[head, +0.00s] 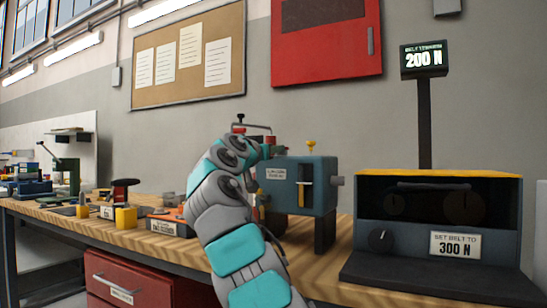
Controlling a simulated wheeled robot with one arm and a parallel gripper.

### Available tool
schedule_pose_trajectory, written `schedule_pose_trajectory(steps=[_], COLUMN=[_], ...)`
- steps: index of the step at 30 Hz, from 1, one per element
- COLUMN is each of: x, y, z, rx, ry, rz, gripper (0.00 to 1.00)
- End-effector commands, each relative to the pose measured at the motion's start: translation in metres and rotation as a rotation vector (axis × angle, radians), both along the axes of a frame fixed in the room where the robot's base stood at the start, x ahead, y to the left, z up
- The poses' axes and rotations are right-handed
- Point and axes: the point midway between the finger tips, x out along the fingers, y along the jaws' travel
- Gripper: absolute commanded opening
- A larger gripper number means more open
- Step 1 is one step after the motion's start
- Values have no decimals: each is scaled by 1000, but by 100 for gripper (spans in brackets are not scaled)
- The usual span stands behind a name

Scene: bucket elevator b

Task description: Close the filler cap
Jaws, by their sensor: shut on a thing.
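My grey and teal arm rises in the middle of the head view. Its wrist end is at the upper left of a blue-grey box unit, and my gripper's fingers are hidden behind it. The box unit (325,172) stands on dark legs on the workbench, with a small label, a dark slot holding a yellow strip, and a yellow knob (311,146) on top. Behind my wrist, a dark bent bar and a red part (240,117) show. I cannot make out which part is the filler cap, or whether it is open or shut.
The wooden workbench (340,262) runs left, with yellow blocks (126,217) and small tools on it. At right, a belt tester (440,205) reads "SET BELT TO 300 N", below a display (424,59) reading 200 N. A red wall cabinet (325,45) hangs behind.

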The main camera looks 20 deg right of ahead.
Motion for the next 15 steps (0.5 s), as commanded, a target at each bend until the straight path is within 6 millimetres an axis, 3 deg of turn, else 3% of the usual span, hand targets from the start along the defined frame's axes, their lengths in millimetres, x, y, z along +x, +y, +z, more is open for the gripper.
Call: schedule_pose_trajectory(steps=[9,10,15], x=[0,0,0], y=[1,1,0], z=[0,0,-1], rx=[-6,-6,-5], ry=[-4,-4,-3], rz=[0,0,0], gripper=[0,28,47])
